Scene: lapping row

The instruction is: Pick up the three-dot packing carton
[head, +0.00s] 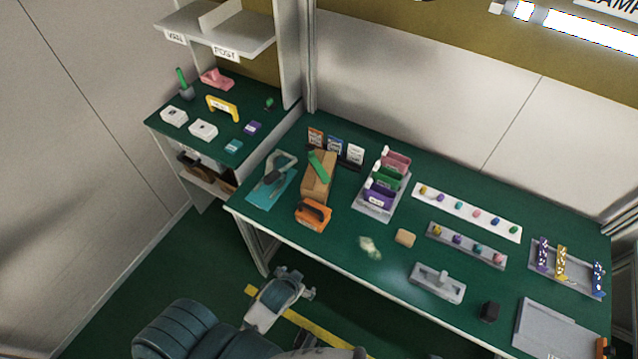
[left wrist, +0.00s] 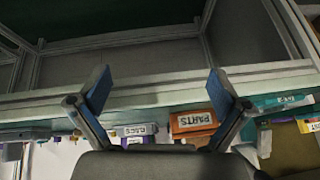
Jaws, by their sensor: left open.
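I cannot make out three dots on any box, so I cannot tell which is the three-dot packing carton. Two small white boxes with dark marks, one (head: 174,116) behind the other (head: 203,130), sit on the left side table. A brown box (head: 317,186) with a green item on it stands on the main bench. My left gripper (head: 300,283) is in front of the bench's front edge, apart from all of these. The left wrist view shows its two blue-padded fingers spread and empty (left wrist: 160,88).
The orange PARTS container (head: 313,215) stands near the bench's front edge and shows in the left wrist view (left wrist: 192,121). A grey rack (head: 371,209) holds coloured bins. A tan block (head: 405,238) and a grey fixture (head: 437,283) lie to the right. Yellow floor tape (head: 310,327) runs below.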

